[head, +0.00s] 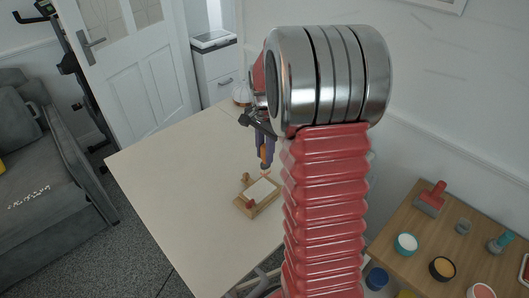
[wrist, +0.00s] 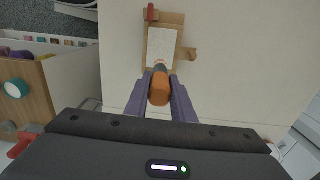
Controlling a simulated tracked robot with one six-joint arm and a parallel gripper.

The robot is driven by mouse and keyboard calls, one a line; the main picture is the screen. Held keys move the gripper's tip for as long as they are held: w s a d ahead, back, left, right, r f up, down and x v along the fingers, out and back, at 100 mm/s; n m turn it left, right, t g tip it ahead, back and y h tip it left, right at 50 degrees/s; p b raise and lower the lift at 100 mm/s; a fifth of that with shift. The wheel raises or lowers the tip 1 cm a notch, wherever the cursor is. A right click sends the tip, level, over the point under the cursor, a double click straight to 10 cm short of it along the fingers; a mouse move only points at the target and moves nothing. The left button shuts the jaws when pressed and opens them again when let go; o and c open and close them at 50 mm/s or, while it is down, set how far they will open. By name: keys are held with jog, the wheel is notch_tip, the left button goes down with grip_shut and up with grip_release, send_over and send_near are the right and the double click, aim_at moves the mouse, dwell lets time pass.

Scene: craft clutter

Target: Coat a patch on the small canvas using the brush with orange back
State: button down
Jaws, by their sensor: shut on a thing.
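The small canvas (head: 262,190) is a pale panel in a wooden holder on the cream table, and it also shows in the wrist view (wrist: 160,48). My gripper (head: 265,158) is over the canvas's far edge in the head view. In the wrist view, my gripper's purple fingers (wrist: 160,92) are shut on the brush with orange back (wrist: 160,90). The brush points toward the canvas, with its tip at or just above the near edge in that view. I cannot tell whether the tip touches.
The wooden holder (wrist: 173,18) has a red knob (wrist: 151,13) and a wooden knob (wrist: 190,54). The cream table (head: 180,165) is clear around it. A wooden side table (head: 410,245) at right holds paint pots and a red brush (head: 431,199). A grey sofa (head: 45,170) stands at left.

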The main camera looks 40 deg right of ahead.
aim_at(265, 167)
jog(key=shift+f, duration=2.75)
jog(key=shift+f, duration=0.25)
jog(key=shift+f, duration=0.45)
dwell(1.5)
jog(key=shift+s+a+r, duration=0.1)
jog(key=shift+s+a, duration=0.05)
jog(key=shift+a, duration=0.6)
jog(key=shift+s+a, duration=0.1)
jog(key=shift+a, duration=0.6)
jog(key=shift+a, duration=0.2)
jog(key=shift+s+a, duration=0.25)
jog(key=shift+a, duration=0.8)
